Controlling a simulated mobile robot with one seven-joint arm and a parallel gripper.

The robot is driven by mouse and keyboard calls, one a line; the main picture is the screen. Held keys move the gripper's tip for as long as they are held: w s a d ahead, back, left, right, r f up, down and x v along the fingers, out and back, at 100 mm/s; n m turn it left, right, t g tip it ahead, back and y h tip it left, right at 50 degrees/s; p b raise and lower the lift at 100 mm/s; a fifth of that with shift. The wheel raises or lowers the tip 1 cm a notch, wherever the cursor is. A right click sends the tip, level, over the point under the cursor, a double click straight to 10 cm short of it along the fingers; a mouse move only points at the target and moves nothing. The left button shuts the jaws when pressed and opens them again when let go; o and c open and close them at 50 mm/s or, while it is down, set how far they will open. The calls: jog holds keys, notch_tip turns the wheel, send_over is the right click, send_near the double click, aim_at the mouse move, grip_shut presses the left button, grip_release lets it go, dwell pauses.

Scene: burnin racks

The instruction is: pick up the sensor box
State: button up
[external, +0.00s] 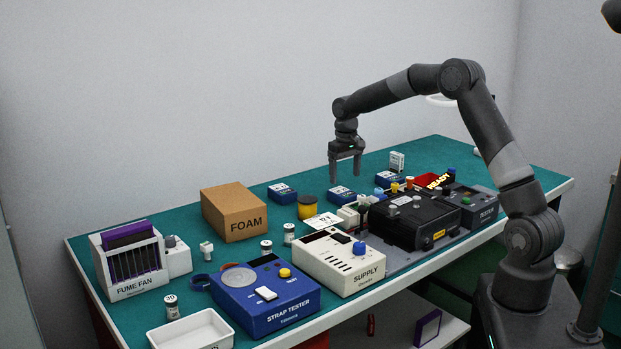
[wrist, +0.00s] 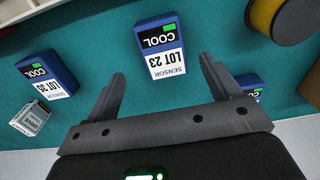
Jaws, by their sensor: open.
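Several blue sensor boxes with white labels lie on the green bench mat. The one marked LOT 23 (wrist: 160,52) is in the middle of the wrist view, just beyond and between my fingertips; in the external view this box (external: 341,195) lies below my gripper. Another, marked LOT 35 (wrist: 50,72), is at the left of the wrist view, and a third box (wrist: 250,84) is partly hidden behind my right finger. My gripper (external: 345,179) is open and empty above the mat, fingers pointing down; its fingers also show in the wrist view (wrist: 162,70).
A yellow spool (wrist: 280,20) stands beside the boxes. A small white DRIVE box (wrist: 30,119) is near LOT 35. The FOAM carton (external: 235,212), white supply (external: 336,262), black unit (external: 413,220) and blue strap tester (external: 265,297) crowd the bench.

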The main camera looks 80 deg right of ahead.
aim_at(343, 192)
jog(key=f, duration=0.7)
jog(key=shift+w+f, duration=0.2)
jog(key=shift+w, duration=0.05)
jog(key=shift+c, duration=0.3)
jog(key=c, duration=1.1)
jog(key=shift+r, duration=0.2)
